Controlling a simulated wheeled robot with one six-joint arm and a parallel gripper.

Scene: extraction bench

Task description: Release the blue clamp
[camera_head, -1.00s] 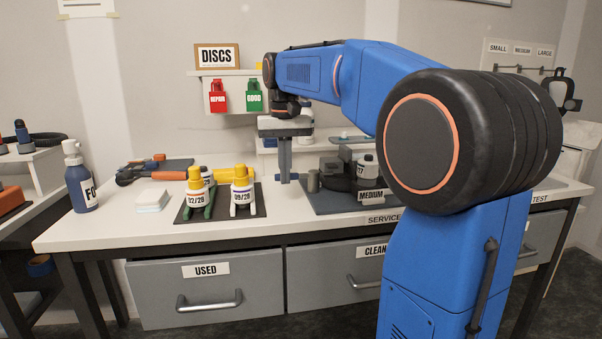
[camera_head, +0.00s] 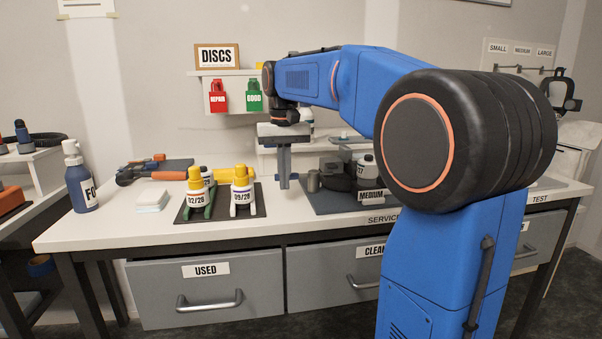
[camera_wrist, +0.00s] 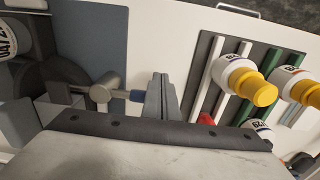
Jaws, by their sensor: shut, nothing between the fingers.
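A small blue piece (camera_wrist: 137,96), which looks like the blue clamp, sits at the end of a light grey shaft in the wrist view. The shaft joins a grey knob (camera_wrist: 101,92) at the dark respirator-like assembly. In the head view that assembly (camera_head: 338,179) stands on a blue-grey mat (camera_head: 322,205), and the blue piece cannot be made out. My gripper (camera_head: 284,186) is shut and empty, pointing down just left of the assembly. In the wrist view its fingers (camera_wrist: 161,97) are right beside the blue piece; whether they touch it I cannot tell.
White bottles with yellow caps (camera_head: 241,187) stand on a dark rack (camera_head: 222,213) to the left. The white bench front (camera_head: 150,235) is clear. Drawers (camera_head: 208,290) lie below.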

